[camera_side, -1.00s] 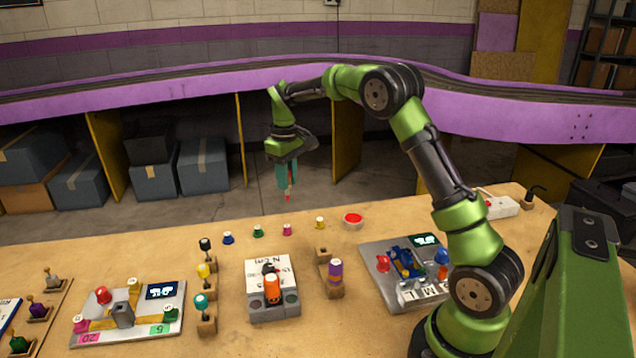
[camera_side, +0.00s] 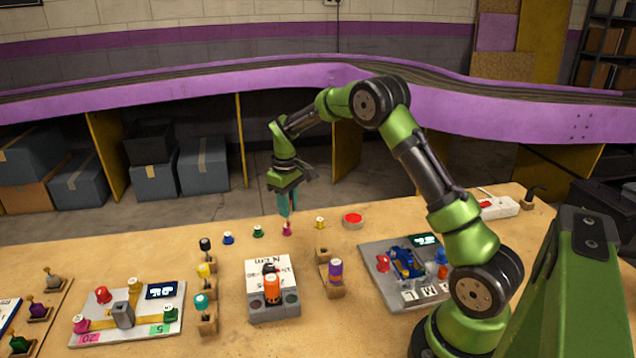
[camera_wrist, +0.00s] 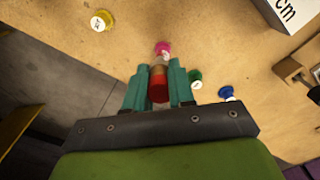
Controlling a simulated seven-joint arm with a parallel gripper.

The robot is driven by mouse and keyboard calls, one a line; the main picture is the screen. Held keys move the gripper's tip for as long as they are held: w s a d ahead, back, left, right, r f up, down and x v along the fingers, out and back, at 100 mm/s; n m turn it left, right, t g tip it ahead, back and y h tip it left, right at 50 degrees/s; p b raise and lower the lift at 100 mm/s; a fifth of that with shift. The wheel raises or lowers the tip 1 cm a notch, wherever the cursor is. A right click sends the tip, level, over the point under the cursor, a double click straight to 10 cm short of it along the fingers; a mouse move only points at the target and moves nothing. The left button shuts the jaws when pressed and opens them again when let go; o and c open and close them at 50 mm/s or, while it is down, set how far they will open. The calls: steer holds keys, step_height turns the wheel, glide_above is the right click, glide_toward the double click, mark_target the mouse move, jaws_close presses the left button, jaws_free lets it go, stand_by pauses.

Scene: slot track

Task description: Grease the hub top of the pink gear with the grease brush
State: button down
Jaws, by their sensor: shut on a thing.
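The pink gear (camera_side: 287,230) is a small piece on the table, in a row with other small coloured gears. It also shows in the wrist view (camera_wrist: 162,48), just beyond the brush tip. My gripper (camera_side: 287,207) has teal fingers and points down right above the pink gear. It is shut on the grease brush (camera_wrist: 158,86), which shows red and brown with a paler end between the fingers. The brush tip is at or just above the gear's hub top; I cannot tell whether they touch. The fingers hide part of the brush.
A yellow gear (camera_side: 320,223), a green gear (camera_side: 258,231) and a blue gear (camera_side: 228,238) stand close by. A dish with red content (camera_side: 353,219) is to the right. A white-topped block (camera_side: 270,275) and a brown holder (camera_side: 322,255) stand nearer the camera.

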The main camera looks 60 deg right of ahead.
steer(key=shift+w+a, duration=0.4)
steer(key=shift+a, duration=0.05)
steer(key=shift+s+d, duration=0.45)
steer(key=shift+r, duration=4.05)
